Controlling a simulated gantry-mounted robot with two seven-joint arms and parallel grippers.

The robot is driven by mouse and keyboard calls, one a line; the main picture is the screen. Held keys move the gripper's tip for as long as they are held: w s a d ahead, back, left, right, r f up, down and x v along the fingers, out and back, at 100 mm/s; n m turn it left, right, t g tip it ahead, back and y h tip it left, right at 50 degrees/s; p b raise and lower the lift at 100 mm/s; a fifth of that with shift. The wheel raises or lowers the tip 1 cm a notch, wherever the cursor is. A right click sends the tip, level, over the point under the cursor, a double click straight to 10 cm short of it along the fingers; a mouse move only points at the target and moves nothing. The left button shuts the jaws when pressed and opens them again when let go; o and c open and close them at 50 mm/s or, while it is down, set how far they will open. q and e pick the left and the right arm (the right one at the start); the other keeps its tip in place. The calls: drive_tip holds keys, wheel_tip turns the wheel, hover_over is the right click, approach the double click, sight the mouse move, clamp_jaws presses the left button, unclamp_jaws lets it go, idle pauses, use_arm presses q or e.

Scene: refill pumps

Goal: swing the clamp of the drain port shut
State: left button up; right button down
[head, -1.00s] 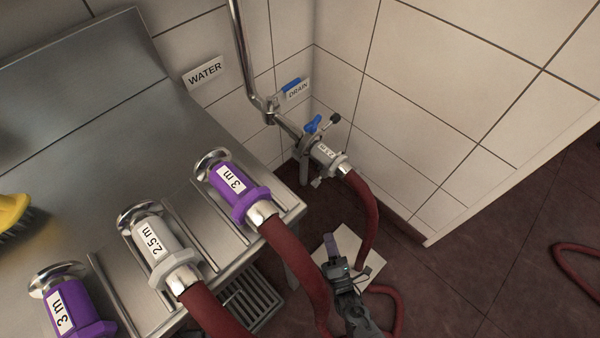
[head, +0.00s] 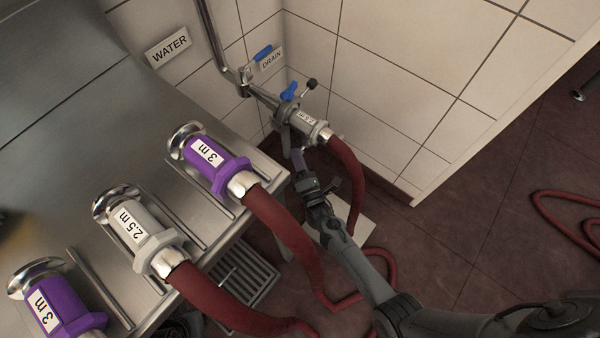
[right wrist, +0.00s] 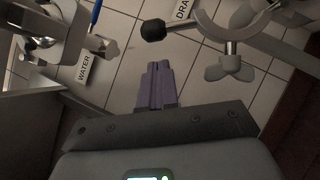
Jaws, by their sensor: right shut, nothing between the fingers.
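The drain port (head: 283,111) is at the wall corner below the DRAIN label (head: 271,60). A grey hose coupling (head: 308,125) with a red hose (head: 348,170) sits at it. A curved metal clamp piece (right wrist: 204,24) shows in the right wrist view, with a black knob (right wrist: 153,30) at one side and a wing nut (right wrist: 229,67) hanging below it. The knob also shows in the head view (head: 312,84). My right gripper (head: 299,157) is shut and empty, just below the coupling; its purple fingers (right wrist: 155,86) point up below the clamp. Contact is not visible. My left gripper is out of view.
A blue valve handle (head: 290,92) stands above the port. A steel bench (head: 60,140) on the left holds purple and grey hose couplings, whose red hoses hang towards the floor. A floor grate (head: 240,280) lies under its edge.

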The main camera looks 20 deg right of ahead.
sight(305, 140)
drive_tip(key=shift+w+d+r+b, duration=0.15)
drive_tip(key=shift+w+d+r, duration=0.2)
drive_tip(key=shift+d, duration=0.15)
drive_tip(key=shift+w+d+r+b, duration=0.15)
drive_tip(key=shift+w+d+r, duration=0.2)
drive_tip(key=shift+d, duration=0.1)
drive_tip(key=shift+s, duration=0.1)
